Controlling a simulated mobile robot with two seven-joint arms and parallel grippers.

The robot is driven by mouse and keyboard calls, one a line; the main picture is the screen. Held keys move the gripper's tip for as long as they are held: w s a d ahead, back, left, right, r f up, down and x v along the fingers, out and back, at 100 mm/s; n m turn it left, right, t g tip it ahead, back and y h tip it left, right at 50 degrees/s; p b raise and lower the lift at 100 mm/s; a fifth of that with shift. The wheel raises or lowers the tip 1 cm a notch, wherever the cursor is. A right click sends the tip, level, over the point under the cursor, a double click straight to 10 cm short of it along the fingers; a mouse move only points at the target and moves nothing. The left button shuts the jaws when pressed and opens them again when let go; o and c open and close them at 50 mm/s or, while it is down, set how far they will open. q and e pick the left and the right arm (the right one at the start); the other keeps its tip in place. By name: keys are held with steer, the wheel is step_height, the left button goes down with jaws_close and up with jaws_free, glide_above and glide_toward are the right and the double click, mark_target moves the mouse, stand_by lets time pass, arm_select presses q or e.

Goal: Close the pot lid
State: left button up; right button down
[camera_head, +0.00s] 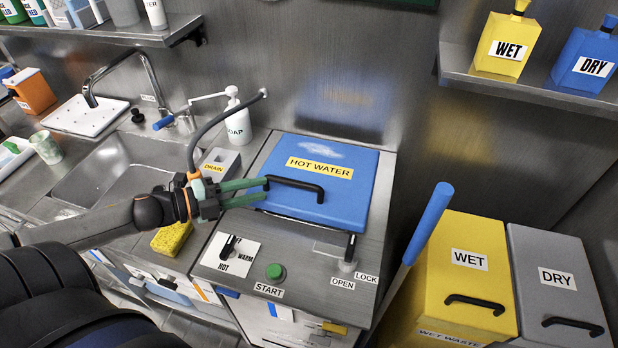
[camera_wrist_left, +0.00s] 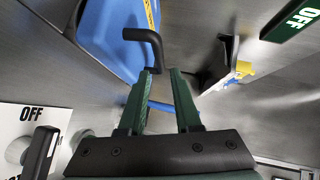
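The blue pot lid (camera_head: 345,170), labelled HOT WATER, lies flat or nearly flat over the pot in the counter. I cannot tell whether its edge is fully seated, and the pot's inside is hidden. Its black handle (camera_head: 296,184) is on the near side. In the left wrist view the fingertips (camera_wrist_left: 162,70) are close to the end of the black handle (camera_wrist_left: 147,42); contact cannot be told. My right gripper is not in view.
In front of the lid are a lock lever (camera_head: 349,252) by OPEN/LOCK labels, a green START button (camera_head: 275,271) and a black knob (camera_head: 229,247). A soap bottle (camera_head: 238,122) and sink (camera_head: 125,168) are left. Yellow (camera_head: 462,285) and grey (camera_head: 560,290) bins stand right.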

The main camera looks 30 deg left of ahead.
mark_target(296, 181)
arm_select(q)
steer(key=b+x, duration=0.1)
steer(key=x, duration=0.5)
steer(key=shift+w+d+b, duration=0.2)
steer(key=shift+w+b, duration=0.1)
steer(key=shift+b, duration=0.1)
steer(key=x, duration=0.3)
steer(key=shift+w, duration=0.1)
steer(key=shift+x, duration=1.15)
steer(key=shift+f, duration=0.1)
steer(key=c, duration=0.4)
jaws_close()
